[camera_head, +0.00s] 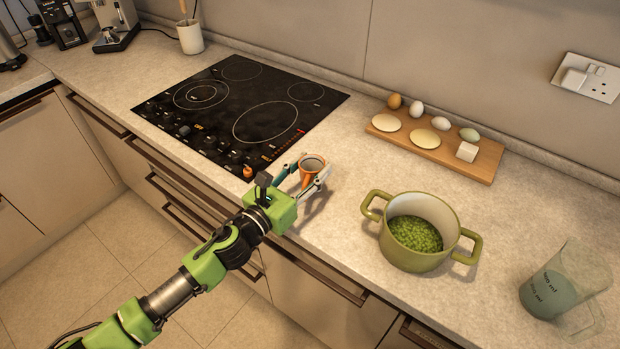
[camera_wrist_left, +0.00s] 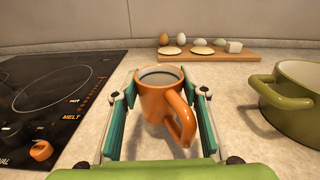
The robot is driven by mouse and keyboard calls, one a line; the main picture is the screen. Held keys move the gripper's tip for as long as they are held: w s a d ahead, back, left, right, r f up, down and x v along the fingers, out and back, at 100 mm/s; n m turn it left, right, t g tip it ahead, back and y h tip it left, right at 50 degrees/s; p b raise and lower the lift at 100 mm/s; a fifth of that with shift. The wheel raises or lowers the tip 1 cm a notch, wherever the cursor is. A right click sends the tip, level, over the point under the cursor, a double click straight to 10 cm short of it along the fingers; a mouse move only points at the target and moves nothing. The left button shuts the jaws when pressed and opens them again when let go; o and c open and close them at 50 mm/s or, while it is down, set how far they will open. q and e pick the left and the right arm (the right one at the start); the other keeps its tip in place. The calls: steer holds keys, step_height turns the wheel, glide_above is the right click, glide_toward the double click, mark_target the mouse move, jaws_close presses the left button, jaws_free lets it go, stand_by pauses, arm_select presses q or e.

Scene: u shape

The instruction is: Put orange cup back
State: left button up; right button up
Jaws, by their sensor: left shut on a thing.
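The orange cup (camera_head: 312,168) is at the counter between the hob and the green pot. My left gripper (camera_head: 309,177) is shut on it, with one finger on each side of the cup. In the left wrist view the cup (camera_wrist_left: 158,97) is upright between the two fingers (camera_wrist_left: 160,108), its handle towards the wrist. A dark grey inside or content shows at its top. I cannot tell whether its base touches the counter. My right gripper is in neither view.
The black hob (camera_head: 240,110) lies to the left. A green pot (camera_head: 417,235) with green contents stands to the right, and a clear jug (camera_head: 560,285) is further right. A wooden board (camera_head: 470,160) with eggs is behind. The counter (camera_head: 345,160) around the cup is clear.

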mark_target(310, 178)
arm_select(q)
step_height(310, 178, down, 3)
steer(key=shift+r, duration=0.15)
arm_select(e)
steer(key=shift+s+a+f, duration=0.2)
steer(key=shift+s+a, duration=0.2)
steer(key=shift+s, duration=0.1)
arm_select(q)
steer(key=shift+f+b, duration=0.3)
steer(key=shift+f, duration=0.05)
steer(key=o, duration=1.2)
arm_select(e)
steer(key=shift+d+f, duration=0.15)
arm_select(q)
steer(key=shift+r, duration=0.1)
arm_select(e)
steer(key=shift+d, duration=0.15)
